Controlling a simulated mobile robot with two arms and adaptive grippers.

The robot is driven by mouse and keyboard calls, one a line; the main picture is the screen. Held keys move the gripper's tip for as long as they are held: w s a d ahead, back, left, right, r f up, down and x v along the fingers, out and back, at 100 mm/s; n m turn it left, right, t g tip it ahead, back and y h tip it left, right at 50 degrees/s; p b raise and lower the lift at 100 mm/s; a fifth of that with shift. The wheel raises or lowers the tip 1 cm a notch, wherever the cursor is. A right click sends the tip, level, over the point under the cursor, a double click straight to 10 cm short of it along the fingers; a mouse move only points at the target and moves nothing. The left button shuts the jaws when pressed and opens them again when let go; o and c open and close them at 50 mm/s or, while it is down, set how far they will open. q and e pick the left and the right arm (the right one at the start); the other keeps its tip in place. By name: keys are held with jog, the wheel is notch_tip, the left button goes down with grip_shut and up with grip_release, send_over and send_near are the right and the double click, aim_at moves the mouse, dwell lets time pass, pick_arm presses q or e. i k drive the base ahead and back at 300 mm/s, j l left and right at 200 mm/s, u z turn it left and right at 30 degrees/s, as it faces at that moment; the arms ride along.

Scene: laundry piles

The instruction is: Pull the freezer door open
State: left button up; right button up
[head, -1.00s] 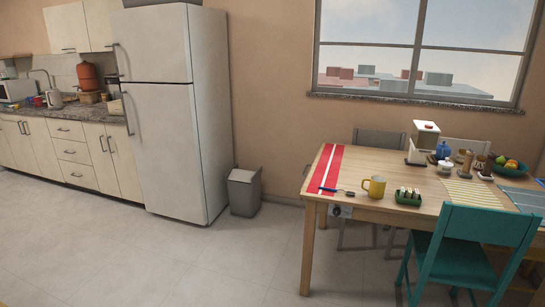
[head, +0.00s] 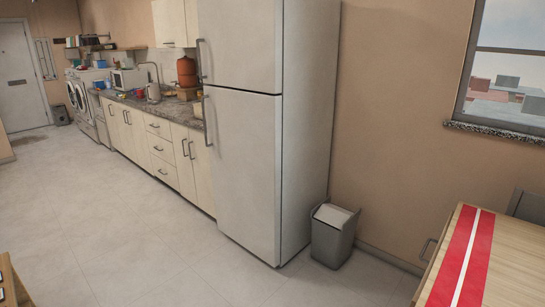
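A tall pale grey fridge-freezer (head: 307,120) stands against the wall in the middle of the head view. Its upper door, the freezer door (head: 240,45), is closed, with a vertical handle (head: 202,60) on its left edge. The taller lower door (head: 243,170) is also closed, with its own handle (head: 206,122) on the left. The top of the fridge is cut off by the frame. Neither of my grippers shows in this view.
A grey bin (head: 333,238) stands at the fridge's right side. A wooden table (head: 505,265) with a red runner is at the lower right. A counter (head: 130,100) and washing machines (head: 78,95) run back on the left. The floor (head: 130,235) before the fridge is clear.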

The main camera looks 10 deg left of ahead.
aim_at(240, 41)
jog(key=i+j+u, duration=0.2)
jog(key=i+u, duration=0.55)
jog(key=i, duration=0.3)
jog(key=i+u, duration=0.4)
jog(key=i+l+u, duration=0.4)
jog(key=i, duration=0.2)
jog(key=i+j+z, duration=0.15)
jog(key=i, duration=0.3)
jog(key=i+j+z, duration=0.1)
jog(key=i, duration=0.35)
jog(key=i+j+z, duration=0.15)
jog(key=i+j, duration=0.15)
jog(key=i+j+z, duration=0.1)
jog(key=i+j, duration=0.2)
jog(key=i, duration=0.25)
